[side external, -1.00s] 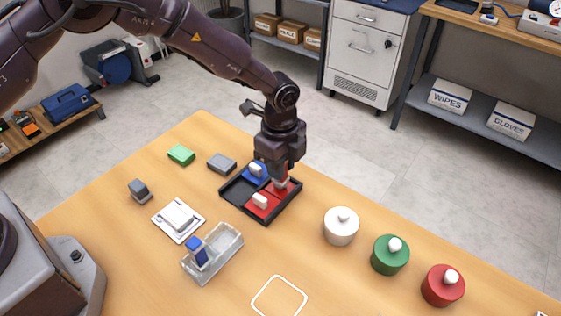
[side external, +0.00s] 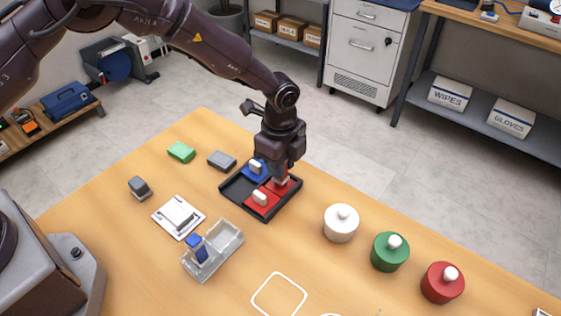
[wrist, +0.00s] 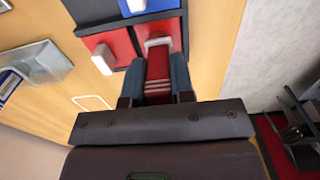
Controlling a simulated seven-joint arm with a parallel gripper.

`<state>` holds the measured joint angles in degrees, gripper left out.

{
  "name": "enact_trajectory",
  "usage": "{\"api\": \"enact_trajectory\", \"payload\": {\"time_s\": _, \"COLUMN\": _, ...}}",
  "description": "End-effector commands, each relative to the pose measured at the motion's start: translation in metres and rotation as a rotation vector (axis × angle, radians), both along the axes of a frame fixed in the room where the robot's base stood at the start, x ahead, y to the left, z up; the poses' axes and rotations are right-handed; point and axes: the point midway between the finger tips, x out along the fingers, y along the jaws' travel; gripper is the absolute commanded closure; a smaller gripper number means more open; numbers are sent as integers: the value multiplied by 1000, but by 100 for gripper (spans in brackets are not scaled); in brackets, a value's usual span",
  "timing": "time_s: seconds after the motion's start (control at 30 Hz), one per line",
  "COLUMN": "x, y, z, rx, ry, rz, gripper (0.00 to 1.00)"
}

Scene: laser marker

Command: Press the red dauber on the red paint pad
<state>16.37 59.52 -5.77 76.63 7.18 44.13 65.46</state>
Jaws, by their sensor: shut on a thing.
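A black tray (side external: 231,201) lies on the table with a blue section and two red sections. My gripper (side external: 281,179) is pointed down over the right red section (side external: 291,184), with a pale piece showing between its fingers. In the wrist view my gripper (wrist: 157,85) is shut on the red dauber (wrist: 159,68), a red body with light stripes and a white end. That end is over the red pad (wrist: 173,29); whether it touches is hard to tell. A white-handled piece (side external: 261,198) stands on the other red section, and another (side external: 256,167) on the blue one.
White (side external: 340,228), green (side external: 388,256) and red (side external: 441,288) round pots stand to the right. A clear box (side external: 222,256) with a blue piece, a white pad (side external: 178,217), and grey and green blocks (side external: 181,152) lie left of the tray. A white outline marks the front table.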

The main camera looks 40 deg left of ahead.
Motion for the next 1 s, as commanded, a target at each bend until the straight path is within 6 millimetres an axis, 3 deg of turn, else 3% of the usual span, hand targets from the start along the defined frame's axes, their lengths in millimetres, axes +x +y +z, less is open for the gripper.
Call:
{"api": "enact_trajectory", "payload": {"time_s": 0.5, "x": 0, "y": 0, "z": -1, "rx": 0, "ry": 0, "rz": 0, "gripper": 100}}
{"api": "enact_trajectory", "payload": {"time_s": 1.0, "x": 0, "y": 0, "z": 39, "rx": 0, "ry": -2, "rz": 0, "gripper": 100}}
